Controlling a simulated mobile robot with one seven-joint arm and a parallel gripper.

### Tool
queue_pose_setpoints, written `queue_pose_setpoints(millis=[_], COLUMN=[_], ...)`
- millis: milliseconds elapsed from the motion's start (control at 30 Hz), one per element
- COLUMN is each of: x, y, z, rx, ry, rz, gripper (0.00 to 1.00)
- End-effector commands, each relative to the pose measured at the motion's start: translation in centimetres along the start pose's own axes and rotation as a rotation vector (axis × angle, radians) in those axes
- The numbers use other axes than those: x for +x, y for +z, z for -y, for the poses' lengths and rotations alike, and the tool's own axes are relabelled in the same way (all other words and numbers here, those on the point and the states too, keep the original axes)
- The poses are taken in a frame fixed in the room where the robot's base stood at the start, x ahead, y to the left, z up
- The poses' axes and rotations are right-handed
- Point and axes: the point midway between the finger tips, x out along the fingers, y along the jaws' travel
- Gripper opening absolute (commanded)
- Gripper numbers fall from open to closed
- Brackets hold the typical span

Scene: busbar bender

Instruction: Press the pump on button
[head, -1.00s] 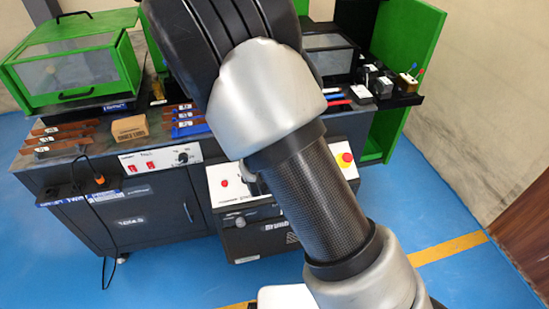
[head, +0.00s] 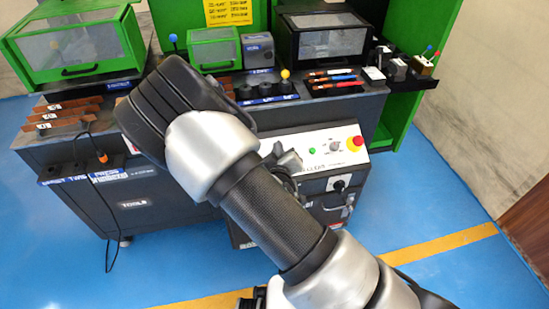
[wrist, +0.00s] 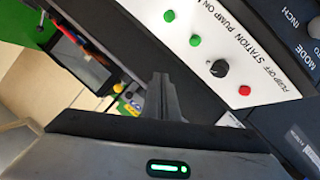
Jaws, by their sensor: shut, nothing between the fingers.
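In the wrist view, a pale panel carries a row of controls: a red button (wrist: 244,90), a black knob (wrist: 219,68), and two green buttons. The inner green button (wrist: 195,40) lines up with the "PUMP ON" lettering; the other (wrist: 169,15) is farther up. My gripper (wrist: 163,82) is shut and empty, left of the row and apart from the buttons in the picture. In the head view, my arm hides the panel's left part and most of my gripper. One green button (head: 312,151) shows there; I cannot tell which.
A red emergency stop (head: 355,142) on yellow is at the panel's right end. Above stand the bench with copper bars (head: 60,115), knobbed levers (head: 285,75) and green-framed machine guards (head: 85,45). Blue floor in front is clear.

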Motion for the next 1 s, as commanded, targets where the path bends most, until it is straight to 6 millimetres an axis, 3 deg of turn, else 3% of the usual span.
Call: queue_pose_setpoints(millis=[500,1000], x=[4.8,5.5], y=[3.8,4.1], z=[3.6,4.0], rx=[0.001,0.0], ry=[0.0,0.0], rz=[0.002,0.002], gripper=[0.0,0.0])
